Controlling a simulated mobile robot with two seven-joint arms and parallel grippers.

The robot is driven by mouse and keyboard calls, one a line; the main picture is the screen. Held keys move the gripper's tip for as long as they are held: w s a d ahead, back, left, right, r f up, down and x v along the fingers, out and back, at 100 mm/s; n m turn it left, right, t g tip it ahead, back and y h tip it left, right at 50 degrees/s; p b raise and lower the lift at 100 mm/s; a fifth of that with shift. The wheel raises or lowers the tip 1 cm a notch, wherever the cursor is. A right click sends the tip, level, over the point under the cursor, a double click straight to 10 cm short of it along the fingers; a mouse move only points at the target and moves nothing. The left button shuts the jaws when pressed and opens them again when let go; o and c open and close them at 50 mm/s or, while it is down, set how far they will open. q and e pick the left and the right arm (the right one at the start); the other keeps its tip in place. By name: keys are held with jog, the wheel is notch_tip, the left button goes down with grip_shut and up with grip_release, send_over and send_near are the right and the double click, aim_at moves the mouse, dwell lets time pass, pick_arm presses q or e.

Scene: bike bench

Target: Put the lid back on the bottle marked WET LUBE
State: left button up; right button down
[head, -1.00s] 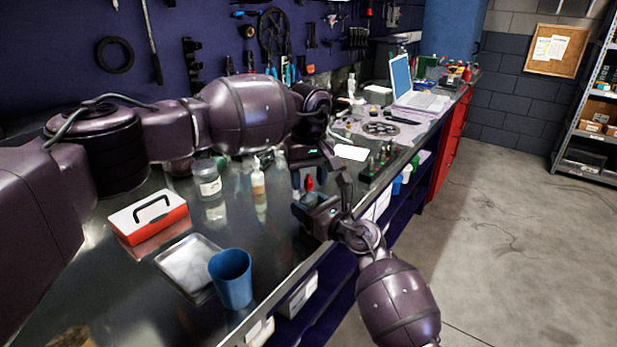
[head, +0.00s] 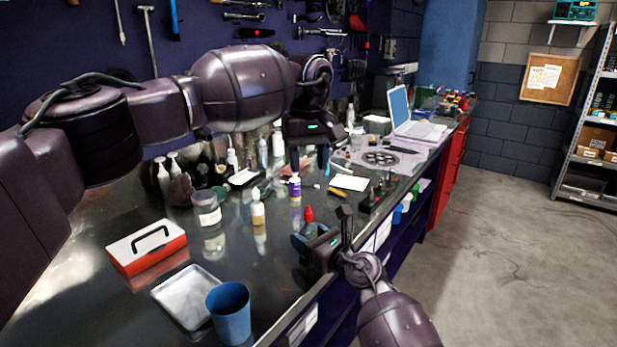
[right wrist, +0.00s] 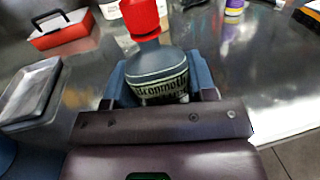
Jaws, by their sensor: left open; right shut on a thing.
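My right gripper (head: 322,245) is shut on a dark grey-green bottle (right wrist: 158,72), held upright over the bench's front edge. A red cap (right wrist: 141,18) sits on top of the bottle; it also shows in the head view (head: 308,213). My left gripper (head: 308,158) is open, higher and farther back, near a small white bottle with a purple label (head: 295,189). I cannot tell whether it touches that bottle. No loose lid is clearly visible.
A red toolbox (head: 147,252), metal tray (head: 190,292) and blue cup (head: 229,314) are nearer. Small bottles crowd the back wall.

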pick_arm(q)
jog(key=shift+r, duration=0.3)
pick_arm(e)
jog(key=shift+c, duration=1.8)
grip_release()
jog(key=shift+d, duration=0.1)
jog(key=shift+s+d, duration=0.25)
pick_arm(q)
jog(key=shift+s+r+p, duration=0.2)
jog(key=shift+r+p, duration=0.25)
jog(key=shift+r, duration=0.5)
jog(key=shift+s+r+p, duration=0.15)
jog(key=shift+r+p, duration=0.25)
jog(key=shift+r, duration=0.55)
pick_arm(e)
jog(key=v, duration=1)
jog(key=shift+a, duration=0.1)
